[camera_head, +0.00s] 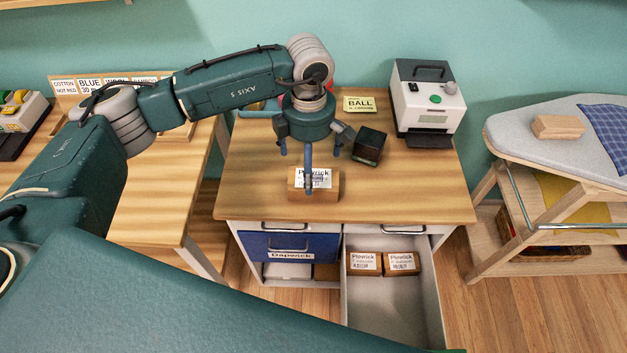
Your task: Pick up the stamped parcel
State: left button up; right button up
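A small brown parcel (327,189) with a white label reading "Plowrick" lies on the wooden desk top near its front edge. Whether it bears a stamp is too small to tell. My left gripper (310,165) points down just above and behind it, with its blue fingers spread open and empty. One finger hangs in front of the label and hides part of it; I cannot tell whether it touches the parcel. Two more labelled parcels, a left one (364,262) and a right one (402,262), lie in the open drawer (428,300) below. My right gripper is not in view.
A dark block (369,146) stands close to the right of my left gripper. A white and black machine (427,100) and a "BALL" card (359,104) are at the desk's back. The desk's right front is clear. An ironing board (510,135) stands at right.

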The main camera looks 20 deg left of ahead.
aim_at(314, 173)
pick_arm(q)
jog(key=f, duration=0.2)
jog(key=d+f+p, duration=0.1)
jog(key=shift+w+f, duration=0.1)
jog(key=shift+f, duration=0.25)
jog(key=shift+f+p, duration=0.3)
jog(key=shift+f, duration=0.25)
jog(key=shift+a, duration=0.1)
jog(key=c, duration=1.2)
jog(key=shift+c, duration=0.7)
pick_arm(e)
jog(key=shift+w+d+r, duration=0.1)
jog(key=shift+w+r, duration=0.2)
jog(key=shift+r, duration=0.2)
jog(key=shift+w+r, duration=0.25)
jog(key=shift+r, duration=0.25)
pick_arm(q)
jog(key=shift+r, duration=0.1)
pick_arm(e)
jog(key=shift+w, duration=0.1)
